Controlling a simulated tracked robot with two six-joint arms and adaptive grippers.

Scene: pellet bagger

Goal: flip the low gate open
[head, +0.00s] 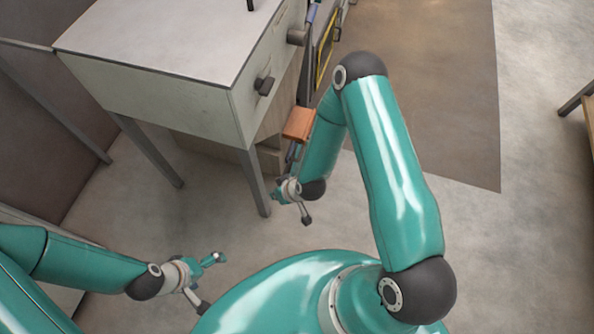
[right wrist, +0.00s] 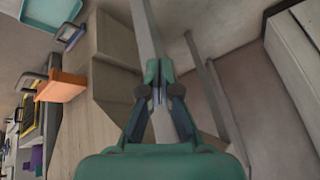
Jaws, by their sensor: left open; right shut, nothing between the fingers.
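I cannot single out the low gate with certainty in either view. An orange block-like part (head: 298,124) sticks out low beside the bench, just behind my right forearm; it also shows at the left of the right wrist view (right wrist: 62,88). My right gripper (head: 277,195) is below and in front of it, close to the bench's front leg (head: 254,180). In the right wrist view its fingers (right wrist: 156,78) are shut and empty, with the grey leg behind them. My left gripper (head: 217,258) is open and empty over the floor at the lower left.
A white-topped bench (head: 165,35) with dark knobs (head: 264,86) on its side stands at the upper left. A wooden box (head: 270,158) sits low under it. A yellow-edged dark panel (head: 325,52) is beyond. The brown floor mat (head: 430,70) at the right is clear.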

